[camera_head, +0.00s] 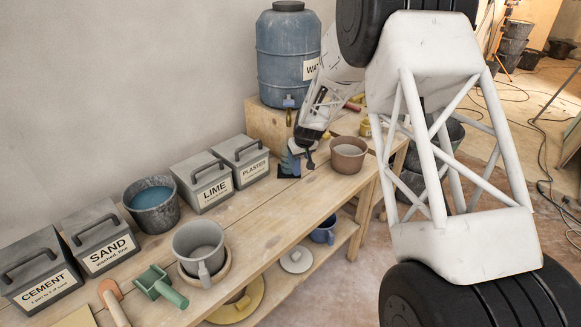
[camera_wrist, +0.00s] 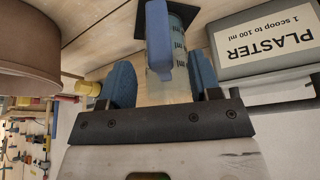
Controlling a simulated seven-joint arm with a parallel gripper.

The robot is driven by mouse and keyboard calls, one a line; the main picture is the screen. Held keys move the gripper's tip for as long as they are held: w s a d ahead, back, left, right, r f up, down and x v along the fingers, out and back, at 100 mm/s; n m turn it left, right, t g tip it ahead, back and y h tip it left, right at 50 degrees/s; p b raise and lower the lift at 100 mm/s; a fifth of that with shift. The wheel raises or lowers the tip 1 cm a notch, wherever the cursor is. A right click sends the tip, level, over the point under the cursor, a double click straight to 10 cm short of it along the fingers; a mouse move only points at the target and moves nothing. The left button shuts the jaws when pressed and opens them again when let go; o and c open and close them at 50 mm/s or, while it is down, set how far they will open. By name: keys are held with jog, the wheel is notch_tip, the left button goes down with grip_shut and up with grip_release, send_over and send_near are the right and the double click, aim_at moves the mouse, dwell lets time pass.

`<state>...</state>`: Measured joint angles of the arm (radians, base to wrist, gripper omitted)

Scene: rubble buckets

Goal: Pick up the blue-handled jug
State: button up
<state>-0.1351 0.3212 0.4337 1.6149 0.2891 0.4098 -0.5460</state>
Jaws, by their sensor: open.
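In the wrist view the clear jug (camera_wrist: 178,48) has dark volume marks and a blue handle (camera_wrist: 160,45) turned toward the camera. Its far end meets a dark square piece. My gripper (camera_wrist: 163,80) is open, with one blue finger on each side of the jug; I cannot tell whether either touches it. In the head view my gripper (camera_head: 299,155) is low over the far part of the workbench, in front of the water barrel. The jug is mostly hidden there behind the fingers.
A brown pot (camera_head: 348,157) stands close to the right of my gripper, and the plaster box (camera_head: 247,165) to the left. The water barrel (camera_head: 283,55) stands on a wooden block behind. A grey pot (camera_head: 199,245) and green scoop (camera_head: 160,287) are nearer on the bench (camera_head: 262,218).

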aim_at(286, 168)
jog(key=shift+x, duration=2.35)
grip_shut()
